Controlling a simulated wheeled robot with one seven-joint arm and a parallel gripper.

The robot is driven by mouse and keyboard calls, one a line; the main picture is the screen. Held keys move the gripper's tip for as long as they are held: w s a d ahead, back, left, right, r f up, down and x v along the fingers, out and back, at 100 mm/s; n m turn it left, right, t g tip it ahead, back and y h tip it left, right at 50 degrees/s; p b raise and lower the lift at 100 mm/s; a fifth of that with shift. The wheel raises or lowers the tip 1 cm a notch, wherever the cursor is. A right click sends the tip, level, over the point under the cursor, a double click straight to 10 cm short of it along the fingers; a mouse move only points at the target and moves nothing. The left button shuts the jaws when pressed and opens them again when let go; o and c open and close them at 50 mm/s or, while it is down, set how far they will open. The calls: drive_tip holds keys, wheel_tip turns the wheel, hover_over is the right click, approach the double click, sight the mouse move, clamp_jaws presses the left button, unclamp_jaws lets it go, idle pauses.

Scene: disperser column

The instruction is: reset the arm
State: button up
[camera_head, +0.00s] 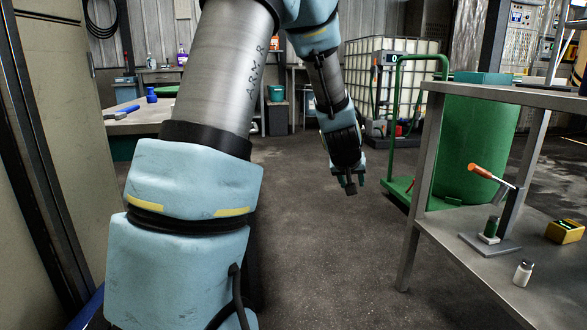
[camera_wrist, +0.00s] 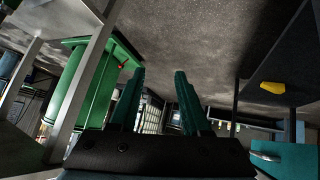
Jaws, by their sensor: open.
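My gripper (camera_head: 350,182) hangs from my arm in mid-air over the grey floor in the head view, left of the metal shelf. It points downward. In the wrist view my gripper (camera_wrist: 160,98) shows two dark green fingers standing apart, with nothing between them. My blue and grey arm fills the left and middle of the head view and hides part of the room behind it.
A metal shelf (camera_head: 408,255) stands at the right with a lever device (camera_head: 490,242), a small white bottle (camera_head: 522,273) and a yellow box (camera_head: 565,231). A green trolley (camera_head: 398,188) and green drum (camera_head: 468,150) stand behind. A workbench (camera_head: 140,122) is at the left. The middle floor is clear.

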drive_tip(key=s+a+f+g+y, duration=0.2)
drive_tip(key=s+a+g, duration=0.1)
drive_tip(key=s+a, duration=0.8)
drive_tip(key=s+a+f+g+y, duration=0.1)
drive_tip(key=s+a+f+g, duration=0.15)
drive_tip(key=s+a, duration=0.9)
drive_tip(key=w+p+v, duration=0.2)
drive_tip(key=p+v, duration=1)
drive_tip(key=w+d+r+p+v, duration=0.1)
drive_tip(key=w+p+v, duration=0.2)
drive_tip(key=p+v, duration=1)
drive_tip(key=w+d+r+p+v, duration=0.1)
drive_tip(key=w+p+v, duration=0.2)
drive_tip(key=p+v, duration=1)
drive_tip(key=shift+w+n+g, duration=0.3)
drive_tip(key=shift+w+g, duration=0.1)
drive_tip(key=shift+g, duration=0.05)
